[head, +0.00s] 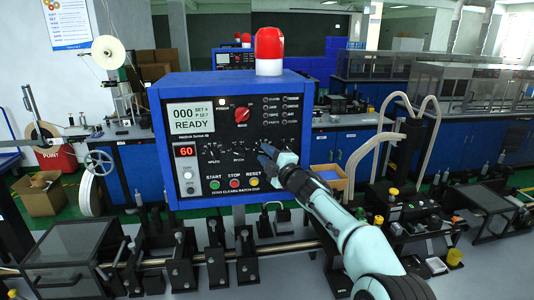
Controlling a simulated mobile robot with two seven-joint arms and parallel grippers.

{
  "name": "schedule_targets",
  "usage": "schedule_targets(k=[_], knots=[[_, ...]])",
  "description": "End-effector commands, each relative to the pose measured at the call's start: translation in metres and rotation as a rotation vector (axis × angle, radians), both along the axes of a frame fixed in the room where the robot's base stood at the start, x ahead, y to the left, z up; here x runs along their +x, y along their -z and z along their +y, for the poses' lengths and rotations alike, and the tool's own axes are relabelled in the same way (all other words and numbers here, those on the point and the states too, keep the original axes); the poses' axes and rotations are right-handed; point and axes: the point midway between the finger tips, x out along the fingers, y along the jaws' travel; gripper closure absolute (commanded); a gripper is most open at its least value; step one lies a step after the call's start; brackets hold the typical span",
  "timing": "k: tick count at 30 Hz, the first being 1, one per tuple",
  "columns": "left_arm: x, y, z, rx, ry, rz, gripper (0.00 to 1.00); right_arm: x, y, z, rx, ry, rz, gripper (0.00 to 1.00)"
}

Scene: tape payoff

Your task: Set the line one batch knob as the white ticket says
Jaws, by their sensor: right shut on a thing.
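The blue control box (312,125) with a black front panel stands in the middle of the head view. A red lit display (185,151) reads 60. A red knob (241,115) sits at the upper middle. Two small dials, splits (211,151) and pitch (238,151), are in the row below. My right gripper (267,152) is at the right end of this row, shut on what appears to be a knob, which its fingers hide. I cannot make out a white ticket. My left gripper is not in view.
Start (214,184), stop (234,183) and reset (254,182) buttons lie just below the dials. A red beacon (269,50) tops the box. A metal rail with black fixtures (180,262) runs along the front. A tape reel (108,52) stands at left.

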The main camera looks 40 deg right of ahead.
Motion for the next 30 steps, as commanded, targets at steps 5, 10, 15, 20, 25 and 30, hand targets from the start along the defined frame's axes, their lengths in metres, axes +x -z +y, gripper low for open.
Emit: schedule_targets(k=[5, 10, 15, 20, 25, 30], knots=[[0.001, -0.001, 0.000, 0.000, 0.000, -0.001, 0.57, 0.000, -0.002, 0.000, -0.011, -0.001, 0.000, 1.00], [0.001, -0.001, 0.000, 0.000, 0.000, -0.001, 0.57, 0.000, -0.002, 0.000, -0.011, -0.001, 0.000, 1.00], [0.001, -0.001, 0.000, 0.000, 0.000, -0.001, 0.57, 0.000, -0.002, 0.001, -0.010, -0.002, 0.000, 0.62], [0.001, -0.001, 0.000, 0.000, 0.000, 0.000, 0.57, 0.000, -0.001, 0.000, -0.009, -0.001, 0.001, 0.62], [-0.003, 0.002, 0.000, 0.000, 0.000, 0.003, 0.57, -0.005, 0.000, 0.001, -0.009, -0.001, 0.003, 0.62], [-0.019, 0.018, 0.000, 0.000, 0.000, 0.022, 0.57, -0.030, 0.006, 0.003, -0.010, 0.000, 0.003, 0.62]])
